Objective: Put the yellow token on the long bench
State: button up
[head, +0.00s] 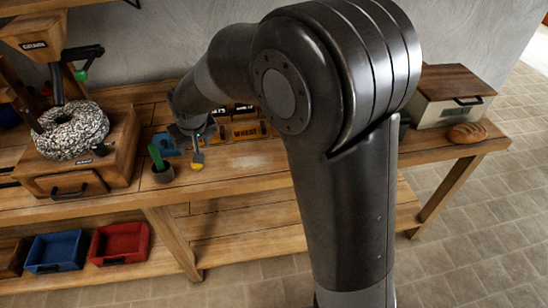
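The long bench (240,168) is a wooden workbench along the wall, with a lower shelf. My gripper (197,148) is low over its middle part, pointing down, small and partly hidden by my arm. A small yellow piece (197,162), which looks like the yellow token, shows right at the fingertips, close to the bench top. I cannot tell whether the fingers are closed on it or whether it touches the bench.
A grain mill with a round stone (72,130) is farther left. A blue thing (166,143) and wooden bins (245,132) stand behind. Bread (467,133) and a box (452,95) are at right. The front bench top is clear.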

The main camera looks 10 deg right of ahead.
jog(key=s+d+r+m+t+h, duration=0.1)
jog(key=s+d+r, duration=0.5)
jog(key=d, duration=0.2)
jog(key=s+d+r+m, duration=0.1)
jog(key=s+d+r, duration=0.4)
jog(key=d, duration=0.3)
jog(key=s+d+m, duration=0.1)
jog(key=s+d, duration=0.3)
jog(key=s, duration=0.3)
jog(key=s+d+r+m, duration=0.1)
jog(key=s+d, duration=0.3)
jog(key=s, duration=0.4)
jog(key=shift+d+r+h, duration=0.15)
jog(key=shift+d+h, duration=0.25)
